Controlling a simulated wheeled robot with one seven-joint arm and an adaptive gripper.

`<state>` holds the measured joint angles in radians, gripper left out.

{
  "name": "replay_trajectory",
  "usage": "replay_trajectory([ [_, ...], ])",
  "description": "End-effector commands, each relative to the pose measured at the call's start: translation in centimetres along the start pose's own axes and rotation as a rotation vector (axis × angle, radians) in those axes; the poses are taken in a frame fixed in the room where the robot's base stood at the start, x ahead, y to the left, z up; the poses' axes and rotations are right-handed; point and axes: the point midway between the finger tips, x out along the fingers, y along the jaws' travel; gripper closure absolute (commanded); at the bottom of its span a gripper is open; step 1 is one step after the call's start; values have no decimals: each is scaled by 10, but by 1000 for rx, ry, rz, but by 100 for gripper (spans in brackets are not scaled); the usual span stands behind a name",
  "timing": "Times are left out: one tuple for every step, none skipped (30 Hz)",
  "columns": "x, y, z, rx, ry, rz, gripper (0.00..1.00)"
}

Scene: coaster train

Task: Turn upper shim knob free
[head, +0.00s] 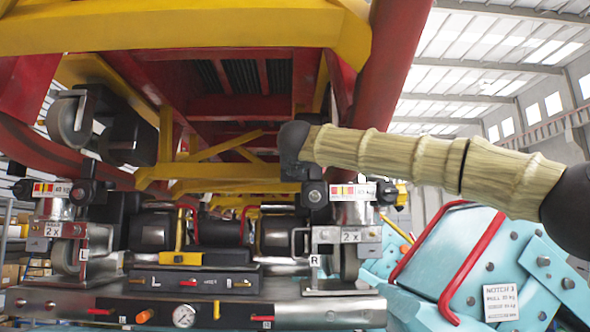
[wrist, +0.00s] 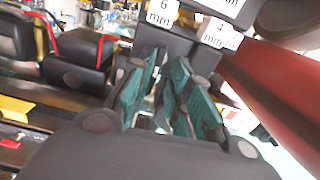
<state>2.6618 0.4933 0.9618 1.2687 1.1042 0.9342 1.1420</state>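My gripper (wrist: 166,68) shows in the wrist view with teal finger pads. A gap lies between the pads, and I see nothing clearly held in it. Its fingertips are close to a dark block with white "6 mm" and "4 mm" labels (wrist: 220,35). In the head view my arm comes in from the right and its dark end is just above the right-hand metal unit (head: 352,213). A dark round knob (head: 314,194) shows on that unit, below my arm's end. A similar dark knob (head: 88,193) is on the left unit. I cannot tell which is the upper shim knob.
A yellow and red frame (head: 190,28) hangs overhead, with a thick red tube (head: 392,60) at the right. Turquoise machinery with red handles (head: 470,265) fills the lower right.

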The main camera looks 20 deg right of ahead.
Motion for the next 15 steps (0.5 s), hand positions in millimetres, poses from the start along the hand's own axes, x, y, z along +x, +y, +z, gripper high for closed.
replay_trajectory([
  [-11,-1,1,-1,-2,2,80],
  [-16,-1,1,-1,-2,1,80],
  [-24,-1,1,-1,-1,1,80],
  [-29,-1,1,0,-2,1,80],
  [-35,-1,1,0,-2,2,80],
  [-41,-1,1,0,-1,1,80],
  [-46,-1,0,-1,-1,1,80],
  [-50,-1,0,-1,-1,1,80],
  [-56,-1,0,0,-1,1,80],
  [-60,-1,0,0,-1,1,80],
  [-63,-2,0,0,-1,0,80],
  [-66,-2,0,1,0,0,80],
  [-69,-1,0,1,0,0,80],
  [-71,-1,0,0,0,0,80],
  [-73,-1,0,1,0,0,80],
])
